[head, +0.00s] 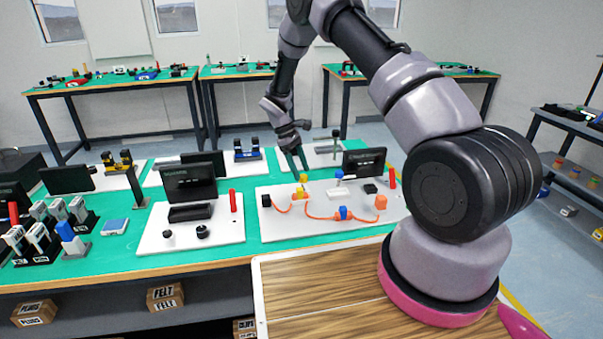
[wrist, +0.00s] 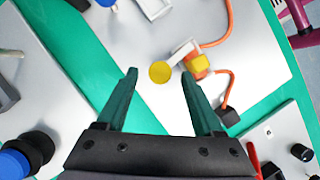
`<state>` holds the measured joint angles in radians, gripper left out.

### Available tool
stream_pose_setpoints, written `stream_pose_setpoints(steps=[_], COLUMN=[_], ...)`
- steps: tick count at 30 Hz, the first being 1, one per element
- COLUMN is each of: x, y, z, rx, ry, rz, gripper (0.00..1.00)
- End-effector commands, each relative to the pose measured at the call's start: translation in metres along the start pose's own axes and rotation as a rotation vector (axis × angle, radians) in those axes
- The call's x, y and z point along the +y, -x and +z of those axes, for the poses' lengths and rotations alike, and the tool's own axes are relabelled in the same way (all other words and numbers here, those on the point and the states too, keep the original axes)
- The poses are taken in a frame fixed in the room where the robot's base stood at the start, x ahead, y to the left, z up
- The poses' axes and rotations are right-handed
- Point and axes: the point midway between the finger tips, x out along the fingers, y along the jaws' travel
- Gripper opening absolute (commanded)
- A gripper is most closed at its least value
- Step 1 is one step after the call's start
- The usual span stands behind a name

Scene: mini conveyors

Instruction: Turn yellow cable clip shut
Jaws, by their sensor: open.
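The yellow cable clip (head: 301,193) sits on a white board, with an orange cable (head: 318,217) running by it. In the wrist view the clip shows as a yellow block (wrist: 200,63) with a pale lever (wrist: 181,52) and a round yellow knob (wrist: 160,72). The orange cable (wrist: 217,43) meets the block. My gripper (head: 293,162) is above the clip, pointing down. In the wrist view my gripper (wrist: 159,76) is open and empty, and the knob appears between its fingertips. I cannot tell whether the fingers are level with the knob.
A blue clip (head: 343,212), an orange block (head: 380,201) and a black block (head: 266,200) are on the same board. A dark screen (head: 364,162) stands behind. A white panel with a black screen (head: 190,182) lies to the left.

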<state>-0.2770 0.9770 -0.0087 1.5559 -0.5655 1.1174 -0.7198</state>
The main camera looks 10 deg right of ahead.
Motion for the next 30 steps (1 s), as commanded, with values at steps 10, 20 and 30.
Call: stream_pose_setpoints(steps=[10,20,30], x=[0.0,0.0,0.001], y=[0.07,0.093,0.104], z=[-0.001,0.0,0.007], rx=[0.003,0.001,0.019], ry=[0.001,0.001,-0.022], rz=[0.002,0.0,0.001], gripper=[0.69,0.69,0.69])
